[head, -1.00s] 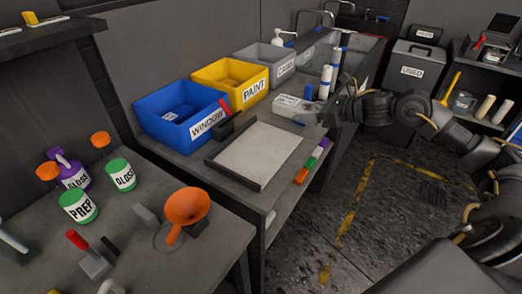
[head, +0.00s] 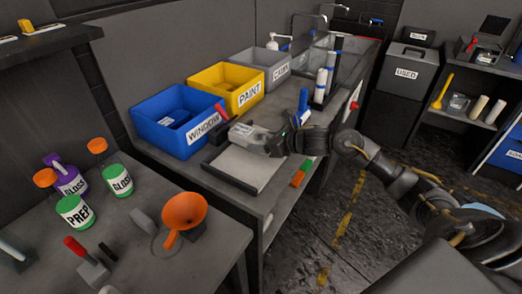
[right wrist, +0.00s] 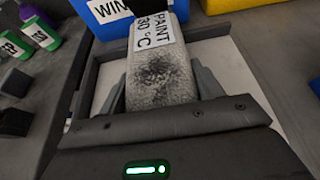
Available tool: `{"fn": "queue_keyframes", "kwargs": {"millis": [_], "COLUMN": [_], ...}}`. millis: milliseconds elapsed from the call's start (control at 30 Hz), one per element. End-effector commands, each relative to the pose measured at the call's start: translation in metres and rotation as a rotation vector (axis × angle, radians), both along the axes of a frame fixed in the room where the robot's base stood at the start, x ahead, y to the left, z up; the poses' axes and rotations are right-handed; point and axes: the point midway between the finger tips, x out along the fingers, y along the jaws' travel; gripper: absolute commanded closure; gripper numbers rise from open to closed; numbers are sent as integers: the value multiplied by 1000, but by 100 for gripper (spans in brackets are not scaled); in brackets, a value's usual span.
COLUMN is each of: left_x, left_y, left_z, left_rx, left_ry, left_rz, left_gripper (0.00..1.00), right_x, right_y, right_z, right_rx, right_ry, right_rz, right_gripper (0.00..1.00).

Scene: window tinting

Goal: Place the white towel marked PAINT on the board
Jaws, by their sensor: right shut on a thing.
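The white towel (head: 246,133) is in my right gripper (head: 268,142), over the back part of the board (head: 238,170). In the right wrist view the towel (right wrist: 158,75) lies between the two fingers of the gripper (right wrist: 160,88). It has a dark smudge and a label reading PAINT 30 °C. The board is a pale flat panel with a dark raised rim on the bench. It also shows in the right wrist view (right wrist: 240,70), beneath the towel. I cannot tell whether the towel touches it. My left gripper is not in view.
Behind the board stand a blue WINDOW bin (head: 180,118), a yellow PAINT bin (head: 226,84) and a grey bin (head: 266,68). Blue-and-white rolls (head: 322,82) stand to the right. An orange funnel (head: 184,212) and several bottles are on the nearer table.

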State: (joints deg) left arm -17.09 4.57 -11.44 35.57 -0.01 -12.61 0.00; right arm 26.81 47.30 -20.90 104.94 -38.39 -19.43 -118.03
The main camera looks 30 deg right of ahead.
Motion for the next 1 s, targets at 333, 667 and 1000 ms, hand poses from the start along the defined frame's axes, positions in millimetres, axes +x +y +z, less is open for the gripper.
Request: {"fn": "queue_keyframes", "kwargs": {"millis": [333,667,1000], "left_x": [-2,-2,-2], "left_y": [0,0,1], "left_z": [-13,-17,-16], "left_rx": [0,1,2], "left_ry": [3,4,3], "left_rz": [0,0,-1], "left_gripper": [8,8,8], "right_x": [1,1,1], "right_y": [3,3,3], "right_z": [-34,-37,-37], "right_rx": [1,-1,0], "right_ry": [0,1,1], "right_rz": [0,0,0], "right_gripper": [61,31,13]}}
